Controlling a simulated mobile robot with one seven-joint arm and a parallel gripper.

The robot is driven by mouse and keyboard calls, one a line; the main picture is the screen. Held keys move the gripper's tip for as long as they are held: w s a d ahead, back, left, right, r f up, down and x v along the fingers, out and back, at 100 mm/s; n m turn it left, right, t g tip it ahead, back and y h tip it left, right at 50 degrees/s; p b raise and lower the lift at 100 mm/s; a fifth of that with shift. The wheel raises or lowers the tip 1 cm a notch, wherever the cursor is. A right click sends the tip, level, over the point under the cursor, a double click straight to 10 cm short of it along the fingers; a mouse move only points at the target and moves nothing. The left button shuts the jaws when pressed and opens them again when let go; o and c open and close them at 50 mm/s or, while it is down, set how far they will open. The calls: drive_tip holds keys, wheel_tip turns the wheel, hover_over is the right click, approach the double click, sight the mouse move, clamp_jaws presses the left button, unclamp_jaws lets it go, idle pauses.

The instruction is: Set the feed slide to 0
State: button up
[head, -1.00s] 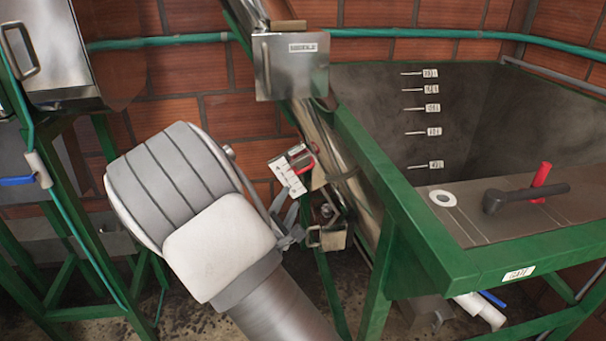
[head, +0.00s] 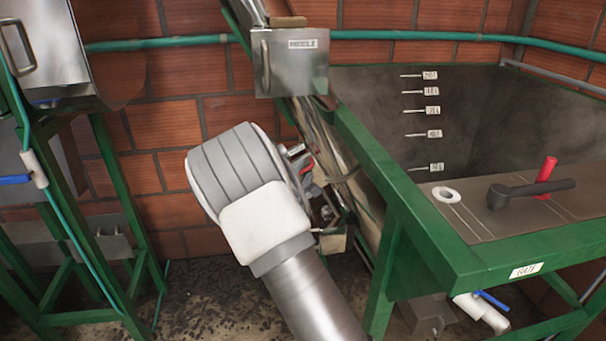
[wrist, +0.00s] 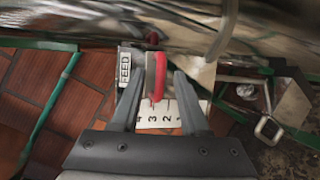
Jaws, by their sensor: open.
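The feed slide's red handle (wrist: 157,78) stands between the two open fingers of my gripper (wrist: 159,80) in the wrist view. The fingers do not appear closed on it. A white scale plate (wrist: 165,117) lies just below the handle, with 4, 3 and 2 readable from left to right. The red tip is near the 3; the 0 is not readable. A FEED label (wrist: 125,68) is to the left. In the head view only a bit of the red handle (head: 306,167) shows beside my wrist, which hides the fingers and most of the scale.
The slanted metal elevator tube (head: 335,145) runs close beside the slide. A small box with a wire handle (head: 332,240) sits below it. A brick wall (head: 170,150) is behind.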

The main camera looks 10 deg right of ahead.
clamp_jaws()
idle(1.4)
